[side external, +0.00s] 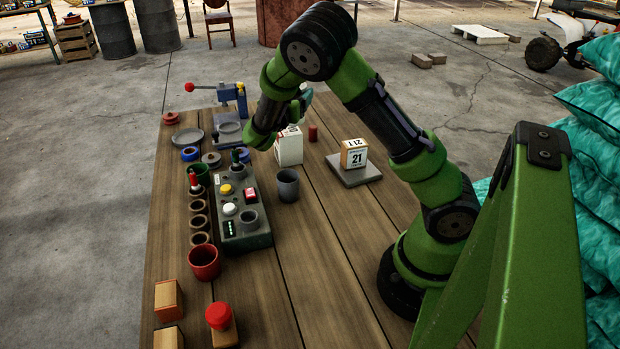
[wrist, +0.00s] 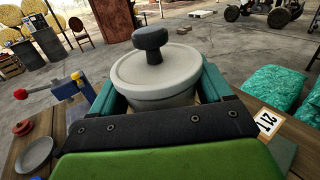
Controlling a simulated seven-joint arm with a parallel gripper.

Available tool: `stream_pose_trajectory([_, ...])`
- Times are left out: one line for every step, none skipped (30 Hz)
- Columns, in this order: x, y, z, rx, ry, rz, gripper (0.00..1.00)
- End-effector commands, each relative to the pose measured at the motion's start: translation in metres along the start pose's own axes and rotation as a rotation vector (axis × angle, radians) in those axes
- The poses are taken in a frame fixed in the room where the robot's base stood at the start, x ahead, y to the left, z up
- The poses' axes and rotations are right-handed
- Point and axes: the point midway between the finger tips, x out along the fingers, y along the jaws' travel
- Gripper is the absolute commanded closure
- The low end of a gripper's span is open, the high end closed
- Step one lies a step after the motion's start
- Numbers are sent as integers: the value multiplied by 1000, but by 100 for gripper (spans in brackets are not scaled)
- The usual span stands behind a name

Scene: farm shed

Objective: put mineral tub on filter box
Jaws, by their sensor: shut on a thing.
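My gripper (side external: 303,99) is above the far part of the table. In the wrist view its teal fingers stand on both sides of a round pale grey tub (wrist: 155,72) with a flat lid and dark knob, which I take as the mineral tub. The gripper is shut on it, and the tub looks upright. In the side view the tub is mostly hidden behind my gripper and wrist. A white box (side external: 289,149), likely the filter box, stands on the table just below the gripper. Whether tub and box touch cannot be told.
A dark red cylinder (side external: 313,133) stands right of the white box. A date block (side external: 354,154) sits on a grey plate farther right. A grey cup (side external: 288,185) and a button panel (side external: 238,205) are nearer. A blue vise (side external: 232,97) stands at the back left.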

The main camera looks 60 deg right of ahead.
Motion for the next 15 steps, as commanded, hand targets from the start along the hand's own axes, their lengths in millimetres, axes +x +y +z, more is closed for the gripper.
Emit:
stream_pose_trajectory([6,6,0,3,-3,-3,69])
stream_pose_trajectory([9,8,0,3,-3,-4,69])
stream_pose_trajectory([11,12,0,1,-2,-3,69])
stream_pose_trajectory([12,13,-1,1,-2,-2,69])
stream_pose_trajectory([13,15,-1,1,-2,-2,69])
stream_pose_trajectory([14,16,-1,1,-2,-1,69])
stream_pose_trajectory([15,17,-1,1,-2,-1,69])
stream_pose_trajectory([16,18,-1,1,-2,-2,69])
stream_pose_trajectory([18,21,-1,2,-2,-2,69])
stream_pose_trajectory([20,23,-2,2,-2,-2,69])
stream_pose_trajectory([20,23,-6,-2,-1,-1,69])
stream_pose_trajectory([20,23,-13,-4,0,-2,69])
stream_pose_trajectory([20,23,-18,-4,0,-3,69])
stream_pose_trajectory([20,23,-23,-4,0,-3,69])
stream_pose_trajectory([20,23,-29,-4,-1,-3,69])
